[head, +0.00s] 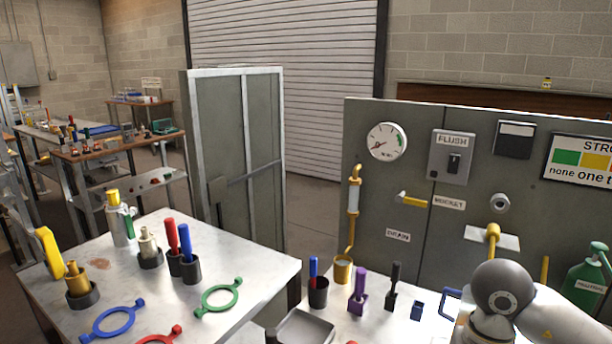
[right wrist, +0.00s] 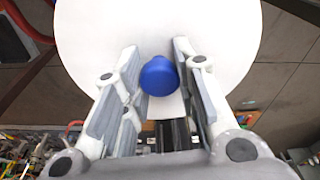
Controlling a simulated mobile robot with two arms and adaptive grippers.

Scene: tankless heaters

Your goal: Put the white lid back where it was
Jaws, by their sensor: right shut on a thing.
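The white lid (right wrist: 100,32) is a large round disc that fills the top of the right wrist view. Its round blue knob (right wrist: 159,76) sits between the fingers of my right gripper (right wrist: 157,60), which is shut on it. The lid is not visible in the head view. There my right arm (head: 500,290) shows at the lower right, and its gripper is out of the picture. My left gripper is in neither view.
A metal table (head: 185,290) at the left holds coloured tools in cups and blue, green and red rings. A grey panel (head: 400,285) with a gauge (head: 387,142), switch and valves stands behind a right-hand worktop (head: 335,330). A green bottle (head: 588,283) is at far right.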

